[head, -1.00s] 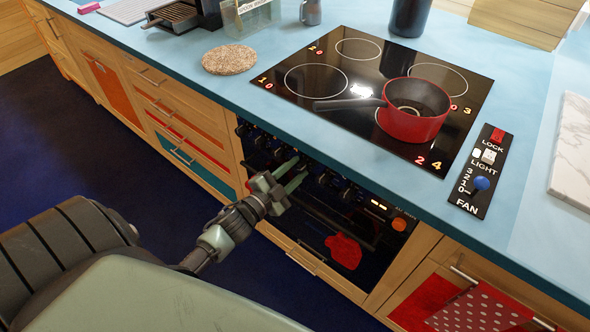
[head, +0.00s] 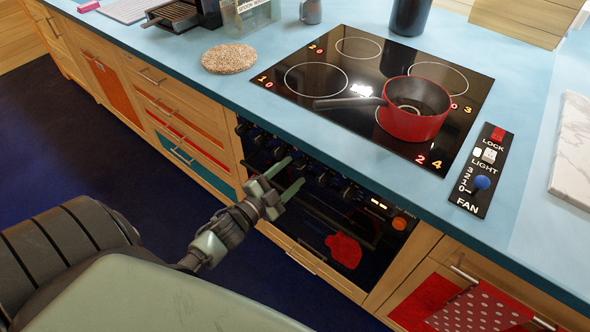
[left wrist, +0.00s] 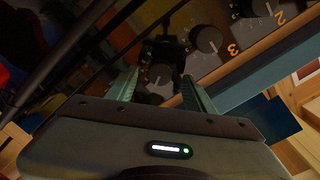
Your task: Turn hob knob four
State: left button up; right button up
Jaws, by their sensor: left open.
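The row of black hob knobs runs along the dark oven front below the counter; one knob (head: 325,178) shows right of my left gripper (head: 297,171). That gripper is open and empty, its fingers pointing at the panel. In the left wrist view, a dark knob (left wrist: 158,76) appears between the spread fingers (left wrist: 160,72), and I cannot tell whether they touch it. Its number is hidden. Knobs beside the printed 3 (left wrist: 206,40) and 2 (left wrist: 256,8) show to the right. My right gripper is not in view.
A red pan (head: 412,122) stands on the black glass hob (head: 330,106), its handle pointing left. A fan panel (head: 481,172) lies right of the hob. A cork mat (head: 229,59) is on the blue counter. The dark floor (head: 95,165) is clear.

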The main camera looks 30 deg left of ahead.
pick_arm(q)
jog(key=s, duration=0.5)
jog(key=shift+s+a+r, duration=0.15)
jog(key=shift+s+a, duration=0.1)
jog(key=shift+s, duration=0.05)
jog(key=s+d+f+n+g+y, duration=0.1)
jog(key=s+f+n+g, duration=0.4)
jog(key=f, duration=1)
jog(key=s+d+f+n+g+y, duration=0.1)
jog(key=s+f+g, duration=0.35)
jog(key=f, duration=0.95)
jog(key=s+d+f+g, duration=0.2)
jog(key=s+f, duration=0.3)
jog(key=s, duration=0.4)
jog(key=s+d+f+n+g, duration=0.1)
jog(key=s+d+f+g, duration=0.1)
jog(key=s+f, duration=0.4)
jog(key=s+d+f+n+g, duration=0.1)
jog(key=s+d+f+g, duration=0.2)
jog(key=s, duration=0.9)
notch_tip(320, 180, down, 3)
jog(key=shift+d+r, duration=0.15)
jog(key=shift+d, duration=0.1)
